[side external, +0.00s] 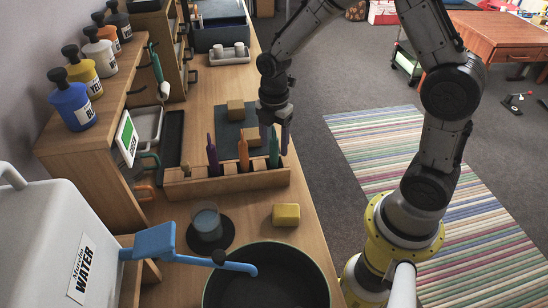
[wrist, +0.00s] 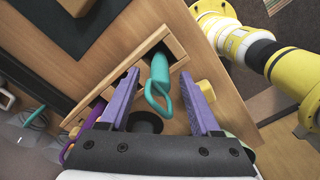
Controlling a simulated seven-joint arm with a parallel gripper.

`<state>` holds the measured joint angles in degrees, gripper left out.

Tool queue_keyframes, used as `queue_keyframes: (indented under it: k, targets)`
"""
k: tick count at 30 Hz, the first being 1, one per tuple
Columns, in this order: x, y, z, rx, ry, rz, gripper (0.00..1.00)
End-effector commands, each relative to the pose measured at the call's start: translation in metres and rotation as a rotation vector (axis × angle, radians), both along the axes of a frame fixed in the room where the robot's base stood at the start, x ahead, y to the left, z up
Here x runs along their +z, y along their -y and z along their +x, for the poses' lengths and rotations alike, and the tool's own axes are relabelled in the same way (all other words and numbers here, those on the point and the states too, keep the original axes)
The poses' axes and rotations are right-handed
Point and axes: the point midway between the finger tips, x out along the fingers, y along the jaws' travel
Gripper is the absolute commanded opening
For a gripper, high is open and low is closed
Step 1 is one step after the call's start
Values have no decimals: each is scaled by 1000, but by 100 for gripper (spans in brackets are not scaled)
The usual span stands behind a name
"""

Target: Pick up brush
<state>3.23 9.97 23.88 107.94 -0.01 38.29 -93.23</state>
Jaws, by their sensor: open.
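My gripper (side external: 274,147) is open and points down over the right end of a wooden rack (side external: 225,184). A teal looped handle (side external: 274,158) stands upright there; in the wrist view the teal handle (wrist: 158,88) lies between my two purple fingers (wrist: 160,76), apart from both. An orange handle (side external: 243,150) and a purple handle (side external: 212,155) stand in the same rack. The lower ends of these tools are hidden, so I cannot tell which is a brush. A teal-handled tool with a pale head (side external: 160,78) also hangs at the cabinet's side.
A yellow block (side external: 286,214), a glass (side external: 207,223) on a black coaster and a dark round basin (side external: 266,280) are in front of the rack. A blue tap (side external: 155,241) reaches over the basin. Several paint bottles (side external: 72,104) stand on the shelf. Wooden blocks (side external: 236,108) lie behind.

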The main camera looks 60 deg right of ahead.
Motion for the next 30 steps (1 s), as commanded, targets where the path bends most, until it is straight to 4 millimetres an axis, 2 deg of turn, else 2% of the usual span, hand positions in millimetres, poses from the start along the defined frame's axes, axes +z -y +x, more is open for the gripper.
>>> queue_keyframes:
  k: [3,6,13,14,24,30]
  targets:
    - [-16,0,0,0,-2,0,64]
    - [-22,0,0,0,0,0,64]
    - [-23,0,1,0,2,0,64]
    - [-23,0,1,0,2,0,60]
    - [-23,0,1,0,2,0,0]
    - [-22,0,1,0,2,0,0]
